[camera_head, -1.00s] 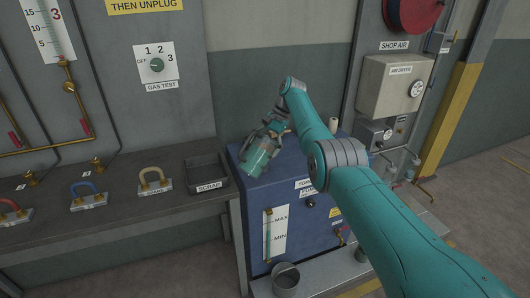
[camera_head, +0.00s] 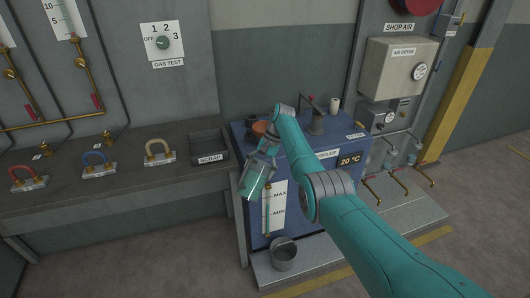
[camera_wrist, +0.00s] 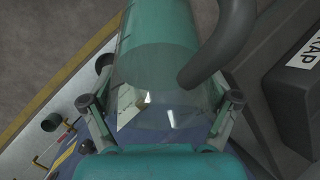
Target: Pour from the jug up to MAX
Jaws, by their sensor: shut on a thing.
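My gripper (camera_head: 266,151) is shut on the jug (camera_head: 256,178), a clear vessel with a greenish part. The jug is tilted in the head view, at the front left of the blue cooler (camera_head: 310,200). In the wrist view the jug (camera_wrist: 160,55) lies between my two fingers (camera_wrist: 160,100), with a dark curved handle (camera_wrist: 218,45) at its right. The level gauge (camera_head: 279,208), marked MAX and MIN, is on the cooler's front just below the jug. Its level is too small to read. An orange-brown round part (camera_head: 261,128) shows on the cooler's top, partly behind my arm.
A grey bucket (camera_head: 284,257) stands on the low ledge below the gauge. The scrap tray (camera_head: 208,143) and several padlocks, one tan (camera_head: 160,150), are on the bench at left. A dark fitting (camera_head: 317,122) rises from the cooler's top. Pipes and taps are at right.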

